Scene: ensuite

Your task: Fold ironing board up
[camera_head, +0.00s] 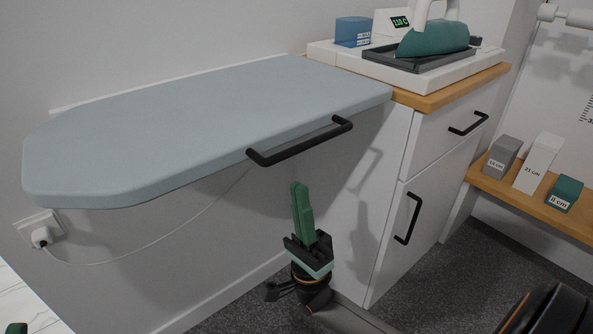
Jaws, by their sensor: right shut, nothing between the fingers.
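The ironing board (205,125) has a pale blue-grey top and sticks out level from the wall, unfolded. A black bar handle (300,143) is fixed along its front edge. My right gripper (300,190) has green fingers that are shut and empty, pointing up. In the picture it is just below the handle and apart from it. A small green tip (16,328) at the bottom left corner looks like part of my left gripper; the rest is outside the picture. The board's support underneath is hidden.
A white cabinet (440,160) with black handles stands right of the board. A green iron (434,39) rests on its dark tray on top. A white cord runs from the wall socket (38,230) beneath the board. Blocks stand on a wooden shelf (530,205) at right.

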